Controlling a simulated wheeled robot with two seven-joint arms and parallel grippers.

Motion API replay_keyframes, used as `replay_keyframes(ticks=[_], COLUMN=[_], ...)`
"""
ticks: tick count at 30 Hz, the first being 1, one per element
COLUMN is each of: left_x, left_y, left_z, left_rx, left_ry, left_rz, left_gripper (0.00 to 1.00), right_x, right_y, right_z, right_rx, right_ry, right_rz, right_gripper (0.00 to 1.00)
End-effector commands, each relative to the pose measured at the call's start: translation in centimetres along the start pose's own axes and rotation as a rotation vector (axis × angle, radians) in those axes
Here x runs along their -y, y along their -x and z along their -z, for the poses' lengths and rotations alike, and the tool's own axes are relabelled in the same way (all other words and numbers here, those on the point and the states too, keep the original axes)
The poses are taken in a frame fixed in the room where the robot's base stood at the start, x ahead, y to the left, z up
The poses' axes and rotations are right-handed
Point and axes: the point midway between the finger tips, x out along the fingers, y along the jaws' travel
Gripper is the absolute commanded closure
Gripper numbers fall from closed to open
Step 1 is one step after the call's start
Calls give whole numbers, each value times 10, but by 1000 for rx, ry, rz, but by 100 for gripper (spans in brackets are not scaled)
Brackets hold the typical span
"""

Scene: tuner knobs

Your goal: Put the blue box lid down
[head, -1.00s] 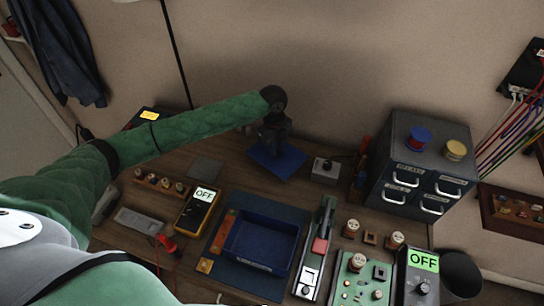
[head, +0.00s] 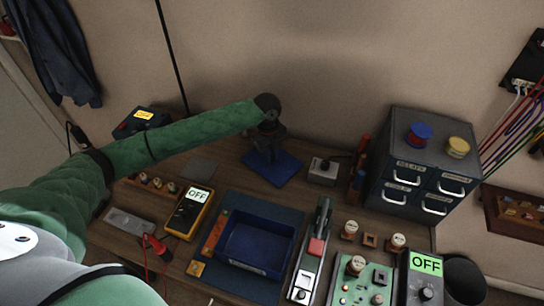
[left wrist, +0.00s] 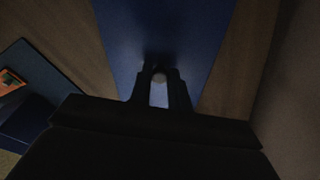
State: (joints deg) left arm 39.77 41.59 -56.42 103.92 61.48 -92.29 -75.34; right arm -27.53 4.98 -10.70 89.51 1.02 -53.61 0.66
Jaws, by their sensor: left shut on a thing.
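The blue box lid (head: 283,168) is a flat blue panel at the back of the table, under my left gripper (head: 268,150). In the left wrist view the lid (left wrist: 200,40) fills the upper middle, and the left gripper's fingers (left wrist: 160,92) are closed on a small pale knob on it. The lid is at or close above the tabletop; I cannot tell if it touches. The blue open box (head: 258,245) stands in front, on a dark mat (head: 228,268). My right gripper is not in view.
A yellow meter (head: 190,212) reading OFF stands left of the box. A grey switch box (head: 322,171) is just right of the lid, before a drawer cabinet (head: 405,165). A flat grey plate (head: 198,169) lies left of the lid. The wall is close behind.

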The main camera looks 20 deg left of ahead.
Motion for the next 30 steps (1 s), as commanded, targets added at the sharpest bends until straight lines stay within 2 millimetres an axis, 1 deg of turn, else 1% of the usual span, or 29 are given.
replay_keyframes(ticks=[10,11,12,14,23,27,28,30], left_x=[0,0,0,0,0,1,1,1], left_y=[-2,-2,-2,-2,-1,6,9,18], left_z=[0,0,0,0,0,0,0,-1], left_rx=[0,0,0,0,0,0,0,1], left_ry=[0,0,0,0,0,0,0,0], left_rz=[-1,-1,0,0,0,2,3,2], left_gripper=[100,80,72,60,60,60,60,60], right_x=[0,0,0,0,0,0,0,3], right_y=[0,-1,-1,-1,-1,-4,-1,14], right_z=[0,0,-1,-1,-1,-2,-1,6], right_rx=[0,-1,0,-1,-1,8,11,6], right_ry=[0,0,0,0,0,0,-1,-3], right_rz=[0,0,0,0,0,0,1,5], right_gripper=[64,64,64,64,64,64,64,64])
